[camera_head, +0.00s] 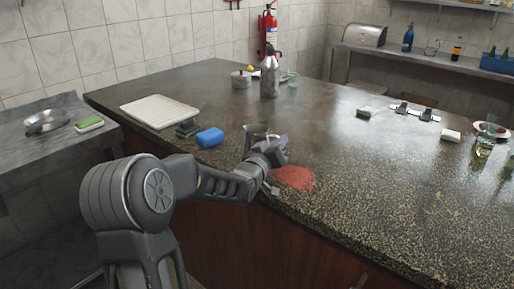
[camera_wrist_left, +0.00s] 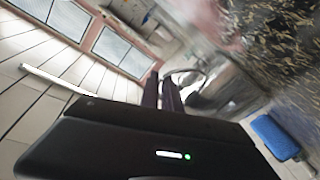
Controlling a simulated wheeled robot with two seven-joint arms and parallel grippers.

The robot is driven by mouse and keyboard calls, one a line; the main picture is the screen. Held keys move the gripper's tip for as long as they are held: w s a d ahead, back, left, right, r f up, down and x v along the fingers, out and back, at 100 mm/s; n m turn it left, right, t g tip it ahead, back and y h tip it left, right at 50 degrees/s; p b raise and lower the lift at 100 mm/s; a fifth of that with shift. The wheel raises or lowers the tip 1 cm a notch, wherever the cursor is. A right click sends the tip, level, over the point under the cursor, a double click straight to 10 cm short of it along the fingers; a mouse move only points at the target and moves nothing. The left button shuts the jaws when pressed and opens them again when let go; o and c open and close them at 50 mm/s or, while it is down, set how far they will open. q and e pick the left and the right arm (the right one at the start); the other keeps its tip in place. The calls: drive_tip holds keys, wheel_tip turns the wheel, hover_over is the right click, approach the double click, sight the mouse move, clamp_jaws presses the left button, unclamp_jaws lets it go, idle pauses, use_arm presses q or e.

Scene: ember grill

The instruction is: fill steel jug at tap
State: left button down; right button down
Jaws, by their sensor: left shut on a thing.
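The steel jug (camera_head: 256,130) is at the near edge of the dark stone counter, partly hidden behind my left gripper (camera_head: 272,150). In the left wrist view, my left gripper's dark fingers (camera_wrist_left: 161,92) are closed at the jug's looped handle, with the grey jug body (camera_wrist_left: 212,92) beyond it, blurred. The gripper is shut on the jug. I cannot tell whether the jug touches the counter or whether anything is in it. No tap can be made out in either view. My right gripper is not in view.
A blue sponge (camera_head: 210,137) lies left of the jug, near a pale ribbed board (camera_head: 159,111). A red patch (camera_head: 293,178) is on the counter just right of the gripper. A metal bottle (camera_head: 269,78) stands farther back. The counter's middle is clear.

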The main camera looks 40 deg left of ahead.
use_arm(q)
wheel_tip(320, 180, up, 10)
drive_tip(key=shift+r, duration=0.1)
idle(0.6)
idle(0.6)
